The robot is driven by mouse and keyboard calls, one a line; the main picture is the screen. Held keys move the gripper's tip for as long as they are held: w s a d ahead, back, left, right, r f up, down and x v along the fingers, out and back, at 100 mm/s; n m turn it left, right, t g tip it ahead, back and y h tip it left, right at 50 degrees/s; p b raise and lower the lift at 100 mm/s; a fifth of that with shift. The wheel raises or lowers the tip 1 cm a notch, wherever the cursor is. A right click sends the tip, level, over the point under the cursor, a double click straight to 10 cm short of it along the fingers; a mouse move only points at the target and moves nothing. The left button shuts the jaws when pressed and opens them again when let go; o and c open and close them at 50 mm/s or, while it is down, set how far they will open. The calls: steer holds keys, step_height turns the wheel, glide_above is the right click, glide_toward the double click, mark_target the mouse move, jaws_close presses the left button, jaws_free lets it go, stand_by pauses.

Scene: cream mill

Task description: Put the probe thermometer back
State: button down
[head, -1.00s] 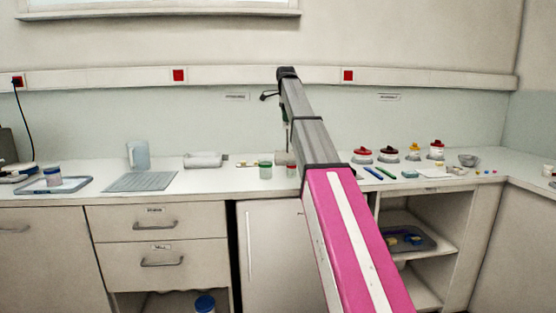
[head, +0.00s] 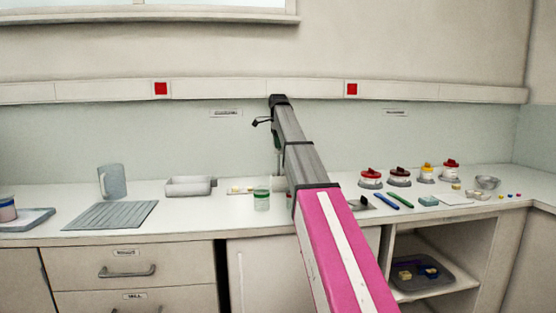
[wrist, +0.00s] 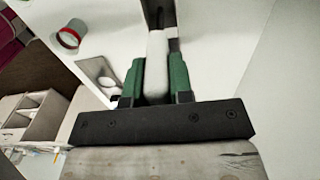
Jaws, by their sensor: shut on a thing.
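My gripper (wrist: 155,72) shows in the wrist view with its green fingers shut on a white, rounded bar. I take this bar for the probe thermometer (wrist: 157,48); its far end is not clear. A dark grey upright piece (wrist: 159,12) lies just beyond it, and I cannot tell if they touch.
A cup with a red rim (wrist: 70,36) stands left in the wrist view. On the counter (head: 200,222) are a grey ribbed mat (head: 110,215), a jug (head: 112,182) and a tray (head: 189,187).

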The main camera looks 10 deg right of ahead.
mark_target(278, 154)
steer(key=shift+f, duration=2.5)
steer(key=c, duration=1)
jaws_free()
steer(key=shift+f, duration=0.1)
